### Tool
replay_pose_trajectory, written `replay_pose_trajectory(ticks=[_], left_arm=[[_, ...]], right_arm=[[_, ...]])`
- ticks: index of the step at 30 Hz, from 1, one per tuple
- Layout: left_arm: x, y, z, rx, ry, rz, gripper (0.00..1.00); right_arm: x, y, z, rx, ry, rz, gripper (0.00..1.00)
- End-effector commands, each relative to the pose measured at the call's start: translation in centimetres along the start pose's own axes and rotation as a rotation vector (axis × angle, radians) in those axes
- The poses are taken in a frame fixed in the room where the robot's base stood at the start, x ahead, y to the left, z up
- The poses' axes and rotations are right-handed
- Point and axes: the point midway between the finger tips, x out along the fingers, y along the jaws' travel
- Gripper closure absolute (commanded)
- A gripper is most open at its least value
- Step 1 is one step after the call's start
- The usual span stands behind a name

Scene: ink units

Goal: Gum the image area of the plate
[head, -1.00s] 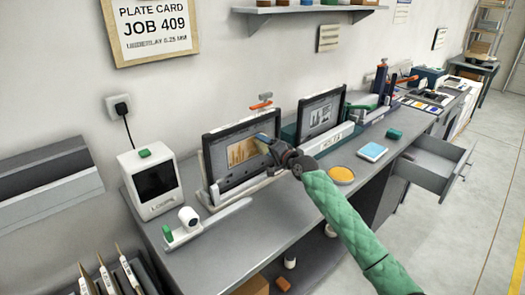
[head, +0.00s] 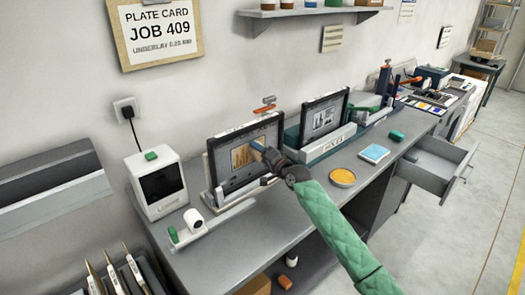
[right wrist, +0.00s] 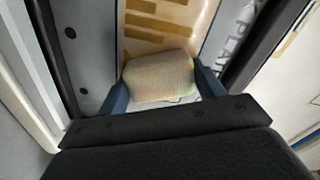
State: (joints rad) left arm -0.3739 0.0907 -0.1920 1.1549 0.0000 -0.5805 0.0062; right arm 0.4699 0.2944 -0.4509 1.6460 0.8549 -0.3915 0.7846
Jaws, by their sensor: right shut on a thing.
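The plate (head: 224,168) stands upright in a dark frame on a pale stand on the bench. Its golden-brown image area (head: 243,157) faces me, with darker bar shapes in it. My right gripper (head: 260,149) is at the right part of this area and covers some of it. In the right wrist view its blue fingers are shut on a beige sponge (right wrist: 158,77). The sponge is over the lower end of the image area (right wrist: 155,28); whether it touches the plate I cannot tell. My left gripper is not in view.
A round dish of yellow-orange stuff (head: 342,177) and a light blue pad (head: 374,153) lie on the bench to the right. A second framed plate (head: 322,118) stands behind. A white box device (head: 158,184) stands at left. A drawer (head: 432,168) is open at right.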

Motion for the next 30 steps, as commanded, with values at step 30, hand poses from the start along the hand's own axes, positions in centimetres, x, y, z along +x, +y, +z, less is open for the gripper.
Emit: replay_pose_trajectory(ticks=[30], left_arm=[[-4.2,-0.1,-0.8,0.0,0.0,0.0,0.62]], right_arm=[[0.1,-2.7,5.3,0.001,0.0,0.0,0.51]])
